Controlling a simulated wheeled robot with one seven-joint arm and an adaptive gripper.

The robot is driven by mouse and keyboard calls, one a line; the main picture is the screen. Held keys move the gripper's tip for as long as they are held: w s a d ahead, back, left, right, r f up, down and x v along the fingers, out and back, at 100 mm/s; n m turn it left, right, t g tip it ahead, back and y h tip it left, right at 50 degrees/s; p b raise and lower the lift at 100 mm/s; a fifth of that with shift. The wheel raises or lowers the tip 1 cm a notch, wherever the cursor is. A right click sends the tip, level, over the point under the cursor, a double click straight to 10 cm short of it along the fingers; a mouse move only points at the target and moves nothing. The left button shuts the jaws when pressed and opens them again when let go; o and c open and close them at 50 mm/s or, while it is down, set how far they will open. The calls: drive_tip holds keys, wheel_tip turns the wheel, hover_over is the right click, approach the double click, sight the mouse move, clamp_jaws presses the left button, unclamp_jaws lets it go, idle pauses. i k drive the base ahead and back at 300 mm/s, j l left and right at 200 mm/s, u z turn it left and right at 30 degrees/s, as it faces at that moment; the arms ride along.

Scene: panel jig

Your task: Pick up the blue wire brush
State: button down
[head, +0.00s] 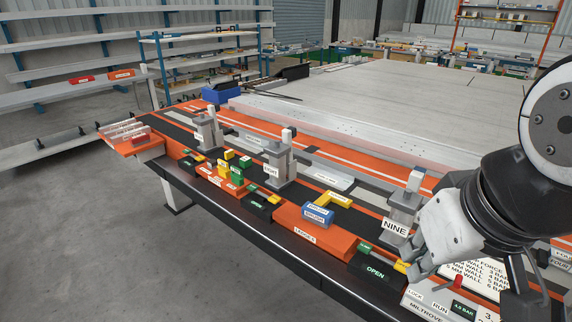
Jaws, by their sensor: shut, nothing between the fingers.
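A blue block-shaped item (317,216) with white labels, apparently the blue wire brush, sits on an orange raised block (300,235) near the front edge of the bench. The lettering on it is too small to read surely. My gripper (413,270) is at the right, in front of the grey post clamp marked NINE and above the black OPEN block. It is shut and empty, well to the right of the blue item and apart from it. My arm hides part of the bench's right end.
A yellow angled piece (334,199) lies just behind the blue item. Grey post clamps (281,160) stand along the bench. Green, yellow and orange blocks (232,172) sit to the left. A control panel (440,300) with a red knob is below my gripper.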

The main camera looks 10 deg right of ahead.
sight(323, 217)
drive_tip(key=i+j+u, duration=0.1)
drive_tip(key=i+j, duration=0.2)
drive_tip(key=i+j+u, duration=0.1)
drive_tip(key=i+j, duration=0.15)
drive_tip(key=i, duration=0.3)
